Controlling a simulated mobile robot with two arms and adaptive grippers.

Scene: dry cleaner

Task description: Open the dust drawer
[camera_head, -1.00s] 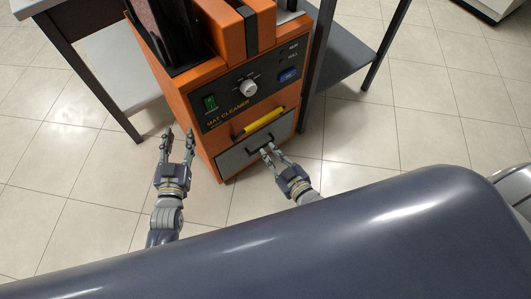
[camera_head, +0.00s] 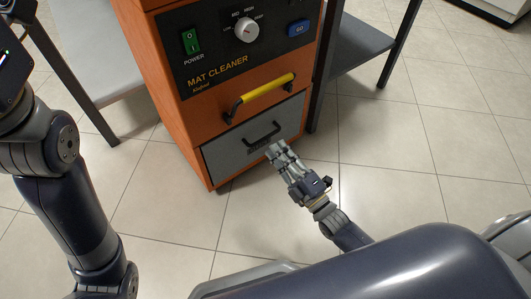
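The dust drawer (camera_head: 222,151) is the grey panel low on the front of the orange mat cleaner (camera_head: 185,115). Its face looks flush with the cabinet. It carries a black bar handle (camera_head: 262,138). My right gripper (camera_head: 275,149) is in front of the drawer, its fingertips just below the handle's right end. Its fingers look close together with nothing seen between them; whether they touch the handle is unclear. My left arm rises along the left edge of the view, and its gripper is out of the picture.
A yellow bar handle (camera_head: 266,87) sits above the drawer, below the control panel (camera_head: 240,45) with a green power switch, a dial and a blue button. Dark-legged tables (camera_head: 98,50) flank the machine. The tiled floor (camera_head: 420,165) in front and to the right is clear.

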